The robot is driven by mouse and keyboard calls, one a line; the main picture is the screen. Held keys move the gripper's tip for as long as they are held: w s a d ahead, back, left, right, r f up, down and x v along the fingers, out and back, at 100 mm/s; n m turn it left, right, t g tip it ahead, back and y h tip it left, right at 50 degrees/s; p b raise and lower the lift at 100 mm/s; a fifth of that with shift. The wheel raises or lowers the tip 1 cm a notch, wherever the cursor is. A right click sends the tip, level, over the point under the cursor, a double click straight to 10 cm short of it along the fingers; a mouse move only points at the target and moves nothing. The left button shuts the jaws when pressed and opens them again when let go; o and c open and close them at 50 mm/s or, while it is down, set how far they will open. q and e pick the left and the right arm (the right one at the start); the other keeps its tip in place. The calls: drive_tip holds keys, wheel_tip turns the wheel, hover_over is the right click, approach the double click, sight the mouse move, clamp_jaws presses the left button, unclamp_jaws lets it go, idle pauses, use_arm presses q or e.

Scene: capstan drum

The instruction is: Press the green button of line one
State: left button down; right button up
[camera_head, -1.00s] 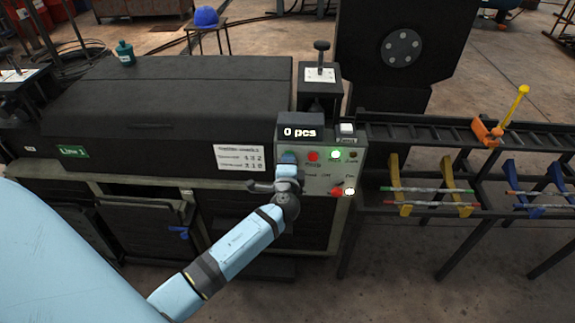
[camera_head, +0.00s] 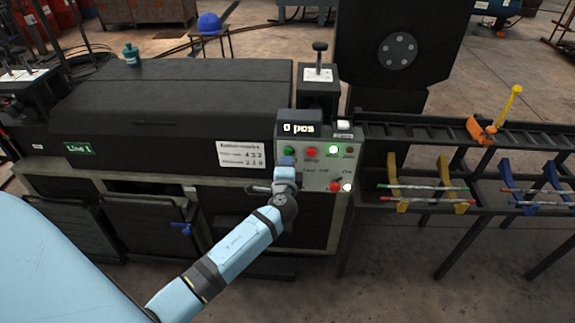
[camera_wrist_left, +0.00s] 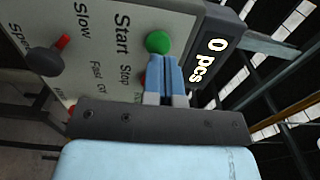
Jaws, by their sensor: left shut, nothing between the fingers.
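The control panel of line one (camera_head: 315,175) stands at the right end of the black machine, below a display (camera_head: 299,128) reading "0 pcs". Its green button (camera_head: 289,151) is at the upper left of the panel. In the left wrist view the green button (camera_wrist_left: 158,43) shows beside the word "Start", just beyond my fingertips. My left gripper (camera_head: 287,162) is shut and empty, in front of the panel just below the green button. The shut blue fingers also show in the left wrist view (camera_wrist_left: 163,62). I cannot tell whether they touch the panel. My right gripper is not in view.
A red button (camera_head: 311,152) sits right of the green one, with a lit white-green lamp (camera_head: 333,150) further right. A green "Line 1" sign (camera_head: 79,149) is on the machine's left. A rack (camera_head: 450,130) stands to the right.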

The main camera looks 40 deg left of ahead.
use_arm(q)
drive_tip(key=v, duration=1)
drive_tip(key=shift+f, duration=0.15)
